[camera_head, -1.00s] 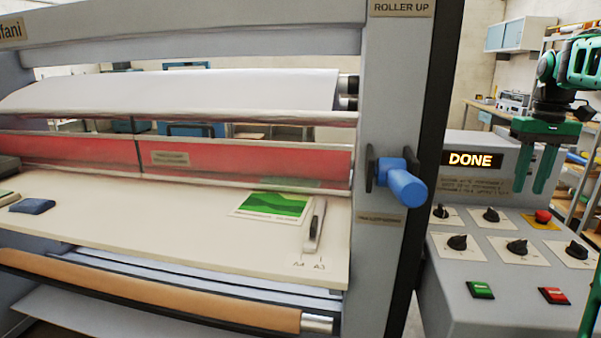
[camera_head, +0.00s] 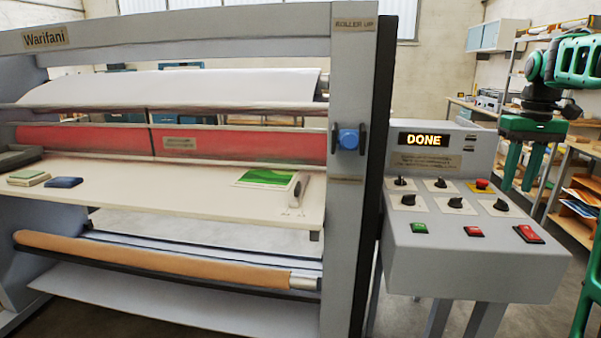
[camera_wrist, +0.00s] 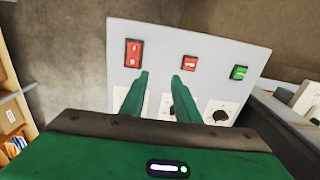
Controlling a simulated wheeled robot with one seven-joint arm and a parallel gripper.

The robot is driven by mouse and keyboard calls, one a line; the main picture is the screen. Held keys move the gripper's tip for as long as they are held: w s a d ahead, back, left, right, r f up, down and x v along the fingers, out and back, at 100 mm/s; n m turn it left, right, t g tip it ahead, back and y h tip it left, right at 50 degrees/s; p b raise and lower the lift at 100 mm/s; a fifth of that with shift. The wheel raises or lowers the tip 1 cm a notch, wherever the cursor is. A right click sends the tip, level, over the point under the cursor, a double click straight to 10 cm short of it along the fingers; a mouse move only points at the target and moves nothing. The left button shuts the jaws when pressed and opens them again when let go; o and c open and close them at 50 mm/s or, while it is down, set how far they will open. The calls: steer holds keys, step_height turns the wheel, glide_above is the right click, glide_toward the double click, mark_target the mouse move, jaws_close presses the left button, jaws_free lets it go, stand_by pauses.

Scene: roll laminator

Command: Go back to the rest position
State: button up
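My green gripper (camera_head: 522,188) hangs in the air at the right in the head view, in front of the right end of the control panel (camera_head: 400,262). Its two fingers point down with a gap between them and nothing in it. In the wrist view my gripper (camera_wrist: 160,76) also shows two spread, empty fingers over the panel's knobs and buttons. The panel's display (camera_head: 424,140) reads DONE. The laminator (camera_head: 352,240) stands at the left with its blue roller handle (camera_head: 348,139) on the right post.
The panel carries a green button (camera_head: 419,228), red buttons (camera_head: 528,234) and several black knobs. Shelves (camera_head: 575,205) stand behind at the right. Floor shows right of the panel.

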steer(key=s+a+f+m, duration=0.1)
steer(key=s+a+f, duration=0.4)
steer(key=s, duration=0.5)
steer(key=s+a+f+m, duration=0.1)
steer(key=s+a+f, duration=0.5)
steer(key=s, duration=0.4)
steer(key=s+a+f+m, duration=0.1)
steer(key=s+a+f, duration=0.4)
steer(key=s, duration=0.5)
step_height(320, 180, down, 2)
steer(key=shift+a+m, duration=0.25)
steer(key=shift+m, duration=0.15)
steer(key=shift+w, duration=0.1)
steer(key=shift+w+f, duration=0.25)
steer(key=shift+w, duration=0.25)
